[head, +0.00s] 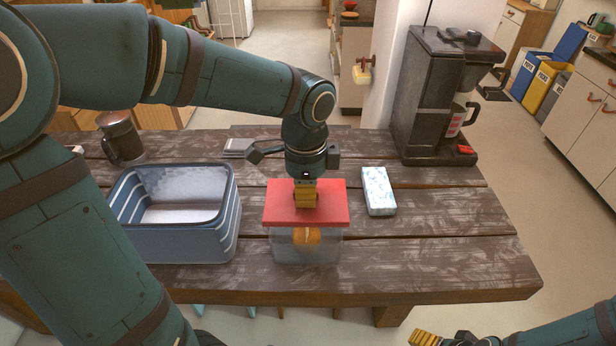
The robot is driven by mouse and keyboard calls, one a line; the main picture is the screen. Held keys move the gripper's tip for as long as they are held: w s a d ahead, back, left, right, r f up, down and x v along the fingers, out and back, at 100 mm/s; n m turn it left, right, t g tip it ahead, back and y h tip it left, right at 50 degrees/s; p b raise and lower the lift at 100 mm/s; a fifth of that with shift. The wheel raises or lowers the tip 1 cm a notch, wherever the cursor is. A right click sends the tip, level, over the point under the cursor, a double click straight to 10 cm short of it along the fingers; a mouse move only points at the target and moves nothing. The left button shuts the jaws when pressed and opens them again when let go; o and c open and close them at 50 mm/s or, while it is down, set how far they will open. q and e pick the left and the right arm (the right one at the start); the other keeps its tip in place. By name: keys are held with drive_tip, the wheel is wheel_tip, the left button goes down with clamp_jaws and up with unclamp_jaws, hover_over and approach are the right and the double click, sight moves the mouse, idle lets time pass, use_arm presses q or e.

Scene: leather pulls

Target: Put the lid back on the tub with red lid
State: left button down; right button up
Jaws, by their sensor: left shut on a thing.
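The clear tub (288,251) stands on the wooden table, near its front edge, with an orange item (307,236) inside. The flat red lid (333,208) is level, directly over the tub's opening and wider than it. I cannot tell whether it rests on the rim or hovers just above. My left gripper (306,197) points straight down and is shut on the lid at its middle; its yellow fingers hide the grip point. My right gripper (425,338) is low at the bottom edge, in front of the table and partly cut off; its opening is unclear.
A blue striped open bin (228,232) stands left of the tub. A pale patterned box (378,191) lies to the right. A dark mug (121,138) stands back left and a coffee machine (418,95) back right. The table's front right (440,262) is clear.

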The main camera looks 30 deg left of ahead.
use_arm(q)
drive_tip(key=shift+s, duration=0.2)
wheel_tip(320, 180, down, 4)
drive_tip(key=b, duration=0.4)
drive_tip(key=shift+f, duration=0.25)
drive_tip(key=shift+w+f+b, duration=0.1)
drive_tip(key=shift+f+b, duration=0.5)
drive_tip(key=shift+f, duration=0.35)
idle(0.4)
drive_tip(key=shift+f, duration=0.15)
idle(1.2)
drive_tip(key=shift+c, duration=2)
unclamp_jaws()
drive_tip(key=shift+p, duration=0.35)
